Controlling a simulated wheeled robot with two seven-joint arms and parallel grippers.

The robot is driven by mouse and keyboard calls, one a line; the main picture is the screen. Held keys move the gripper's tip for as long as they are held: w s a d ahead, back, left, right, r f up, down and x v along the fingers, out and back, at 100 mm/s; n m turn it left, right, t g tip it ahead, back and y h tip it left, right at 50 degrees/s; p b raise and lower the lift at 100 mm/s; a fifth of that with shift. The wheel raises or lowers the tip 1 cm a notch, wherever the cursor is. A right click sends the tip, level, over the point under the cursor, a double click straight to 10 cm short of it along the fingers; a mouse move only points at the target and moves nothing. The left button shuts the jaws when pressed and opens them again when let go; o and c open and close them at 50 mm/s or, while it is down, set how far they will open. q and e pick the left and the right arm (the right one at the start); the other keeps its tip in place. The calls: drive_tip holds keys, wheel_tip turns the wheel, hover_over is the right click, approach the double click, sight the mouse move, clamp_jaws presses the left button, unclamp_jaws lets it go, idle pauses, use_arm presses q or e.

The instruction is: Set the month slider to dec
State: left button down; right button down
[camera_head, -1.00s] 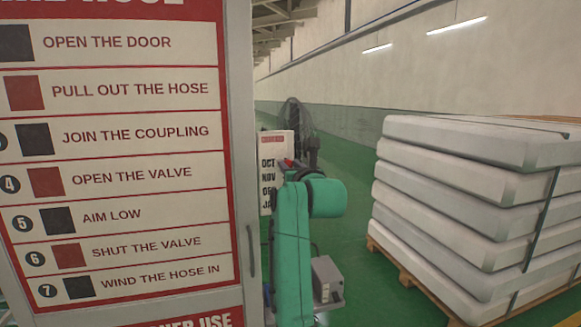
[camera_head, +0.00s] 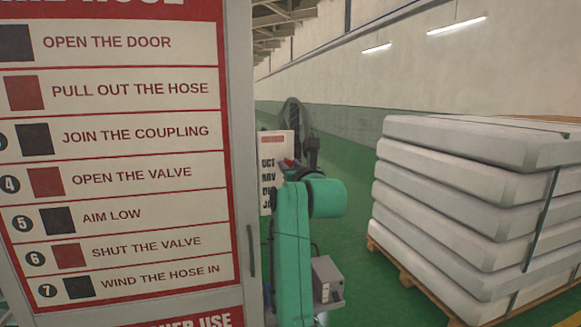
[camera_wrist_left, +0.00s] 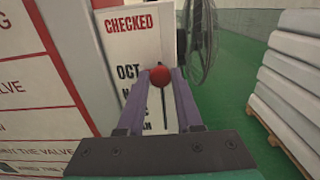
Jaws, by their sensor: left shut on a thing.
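The month slider is a red round knob (camera_wrist_left: 160,76) on a white board (camera_wrist_left: 118,45) headed CHECKED. The board (camera_head: 265,150) also shows in the head view, with OCT, NOV, a partly hidden label that looks like DEC, and JAN cut off, from top to bottom. My left gripper (camera_wrist_left: 161,88) is shut on the knob, which sits at about the height of OCT. A dark vertical slot (camera_wrist_left: 165,112) runs below the knob. The purple fingers hide most of the lower labels in the left wrist view. My right gripper is not in view.
A large hose-instruction cabinet (camera_head: 238,130) stands close on the left, beside the board. A dark fan (camera_head: 296,115) stands behind the board. Stacked white mattresses (camera_head: 465,200) rest on a wooden pallet (camera_head: 410,275) at right. Green floor (camera_head: 350,265) lies open between.

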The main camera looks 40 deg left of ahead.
use_arm(q)
wheel_tip(320, 180, down, 8)
drive_tip(key=b, duration=0.7)
drive_tip(key=c, duration=0.6)
unclamp_jaws()
